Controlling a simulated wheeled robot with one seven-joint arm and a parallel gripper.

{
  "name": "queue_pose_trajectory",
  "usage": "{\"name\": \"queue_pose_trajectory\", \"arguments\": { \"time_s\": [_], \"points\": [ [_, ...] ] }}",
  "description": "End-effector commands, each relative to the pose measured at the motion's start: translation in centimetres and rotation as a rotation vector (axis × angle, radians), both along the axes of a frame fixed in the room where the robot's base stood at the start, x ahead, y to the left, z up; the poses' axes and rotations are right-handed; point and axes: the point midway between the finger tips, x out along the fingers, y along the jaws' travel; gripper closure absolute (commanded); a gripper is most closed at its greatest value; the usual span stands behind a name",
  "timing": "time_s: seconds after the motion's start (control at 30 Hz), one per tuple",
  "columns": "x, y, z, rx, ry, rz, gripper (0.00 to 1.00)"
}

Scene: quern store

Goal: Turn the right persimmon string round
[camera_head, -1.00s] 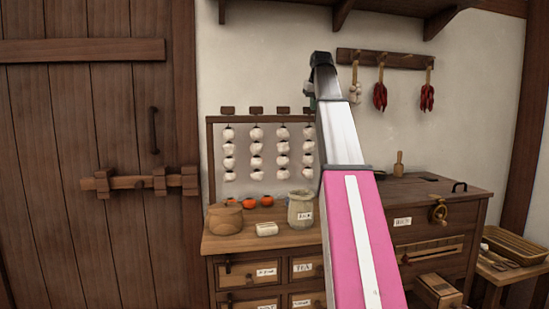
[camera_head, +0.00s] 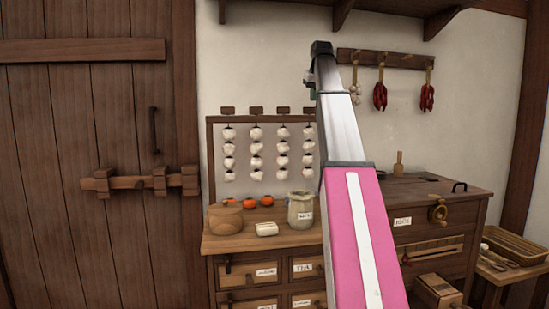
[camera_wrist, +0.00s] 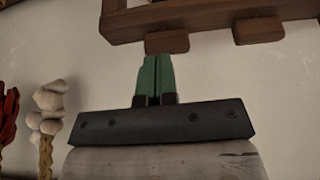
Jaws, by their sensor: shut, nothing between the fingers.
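The right persimmon string (camera_head: 308,146), a column of pale round fruits, hangs at the right end of a dark wooden rack (camera_head: 210,165), partly beside my arm. A small wooden tab (camera_head: 309,110) sits above it on the top bar. The wrist view looks inverted; there the bar (camera_wrist: 205,22) runs along the top and the end tab (camera_wrist: 167,42) points down. My gripper (camera_wrist: 165,58) shows green fingers, shut and empty, with tips at the edge of that tab. I cannot tell whether they touch it. In the head view my arm largely hides the gripper.
Other pale strings (camera_head: 256,155) hang left of the right one. Below, a drawer chest (camera_head: 240,244) bears a jar (camera_head: 300,211), a round wooden pot (camera_head: 225,219) and orange persimmons (camera_head: 249,203). Garlic (camera_head: 355,93) and red chillies (camera_head: 380,96) hang from a peg rail to the right.

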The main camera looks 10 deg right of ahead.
Motion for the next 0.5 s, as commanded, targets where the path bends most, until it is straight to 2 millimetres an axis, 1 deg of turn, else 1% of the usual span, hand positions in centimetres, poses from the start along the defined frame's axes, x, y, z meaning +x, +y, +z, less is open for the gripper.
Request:
{"name": "queue_pose_trajectory", "arguments": {
  "time_s": [0.5],
  "points": [
    [-0.2,0.0,2.2,0.000,0.000,0.000,1.00]
  ]
}}
